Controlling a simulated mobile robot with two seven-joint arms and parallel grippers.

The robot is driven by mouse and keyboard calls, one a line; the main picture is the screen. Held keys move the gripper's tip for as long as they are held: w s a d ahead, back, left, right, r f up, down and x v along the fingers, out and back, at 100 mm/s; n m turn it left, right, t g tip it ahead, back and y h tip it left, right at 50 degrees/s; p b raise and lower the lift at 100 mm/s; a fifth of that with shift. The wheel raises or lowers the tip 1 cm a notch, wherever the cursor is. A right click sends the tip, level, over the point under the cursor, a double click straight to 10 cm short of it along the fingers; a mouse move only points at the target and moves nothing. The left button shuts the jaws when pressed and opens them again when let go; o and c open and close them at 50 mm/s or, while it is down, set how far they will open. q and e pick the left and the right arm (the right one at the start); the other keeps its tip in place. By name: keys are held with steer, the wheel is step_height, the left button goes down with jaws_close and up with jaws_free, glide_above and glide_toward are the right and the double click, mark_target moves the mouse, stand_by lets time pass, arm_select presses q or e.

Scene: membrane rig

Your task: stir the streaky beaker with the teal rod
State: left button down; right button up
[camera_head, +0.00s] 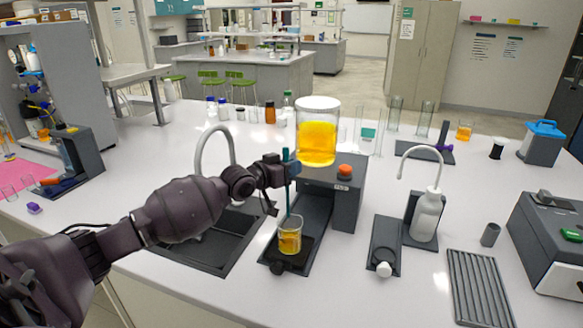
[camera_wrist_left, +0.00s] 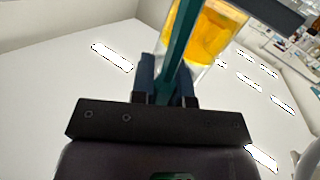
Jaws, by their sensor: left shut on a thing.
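My left gripper (camera_head: 288,166) is shut on the upper part of the teal rod (camera_head: 289,202). The rod hangs nearly upright below the fingers, and its lower end goes into a small glass beaker (camera_head: 290,241) of yellow-orange liquid. The beaker stands on the black platform at the foot of a dark grey rig. The rod tip inside the liquid is hard to make out. In the left wrist view the rod (camera_wrist_left: 179,45) runs up between the two fingers (camera_wrist_left: 166,88). My right gripper is not in view.
A large jar of yellow liquid (camera_head: 317,145) sits on the grey rig (camera_head: 347,190), close right of the gripper. A sink (camera_head: 208,246) with a curved tap lies left. A white wash bottle (camera_head: 426,215) and a drying rack (camera_head: 478,287) stand right. Several bottles line the back.

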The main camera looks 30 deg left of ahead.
arm_select(q)
steer(key=shift+r+p, duration=0.3)
steer(key=shift+r, duration=2.25)
